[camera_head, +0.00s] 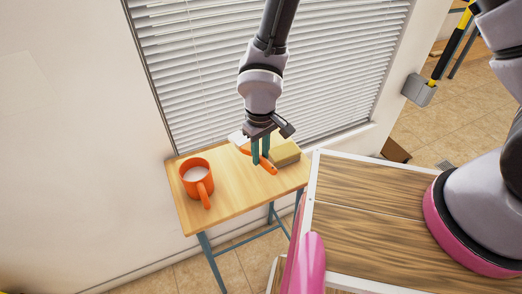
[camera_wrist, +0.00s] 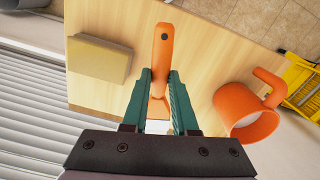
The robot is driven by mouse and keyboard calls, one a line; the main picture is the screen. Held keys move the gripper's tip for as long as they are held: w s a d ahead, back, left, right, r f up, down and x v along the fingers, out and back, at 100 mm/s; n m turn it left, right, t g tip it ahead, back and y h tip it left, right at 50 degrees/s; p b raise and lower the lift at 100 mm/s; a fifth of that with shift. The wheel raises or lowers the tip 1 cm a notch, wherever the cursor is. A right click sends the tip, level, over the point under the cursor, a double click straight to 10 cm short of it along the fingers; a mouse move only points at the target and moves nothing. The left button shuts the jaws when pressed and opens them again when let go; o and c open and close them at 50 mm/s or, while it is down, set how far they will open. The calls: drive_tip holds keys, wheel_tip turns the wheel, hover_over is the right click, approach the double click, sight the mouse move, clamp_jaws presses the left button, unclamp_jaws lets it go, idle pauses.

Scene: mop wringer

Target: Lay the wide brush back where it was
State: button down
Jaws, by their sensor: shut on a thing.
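The wide brush has an orange handle (camera_head: 268,166) and a pale head (camera_head: 237,138). My gripper (camera_head: 261,158) points down over the small wooden table and is shut on the brush. In the wrist view the orange handle (camera_wrist: 162,60) runs out beyond my green fingers (camera_wrist: 160,88), and part of the pale head (camera_wrist: 158,127) shows between them near the palm. The brush is at or just above the wooden table (camera_head: 232,203); I cannot tell if it touches the top.
An orange mug (camera_head: 196,180) with pale contents stands left of the brush. A tan block (camera_head: 284,153) lies close on its right. A window with blinds (camera_head: 190,70) is behind the table. A wood-topped surface (camera_head: 370,215) with a white edge stands at right.

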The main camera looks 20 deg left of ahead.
sight(261, 176)
drive_tip(key=shift+f, duration=2.6)
drive_tip(key=shift+f, duration=0.55)
drive_tip(key=c, duration=0.6)
unclamp_jaws()
wheel_tip(261, 176, up, 11)
drive_tip(key=shift+f, duration=0.1)
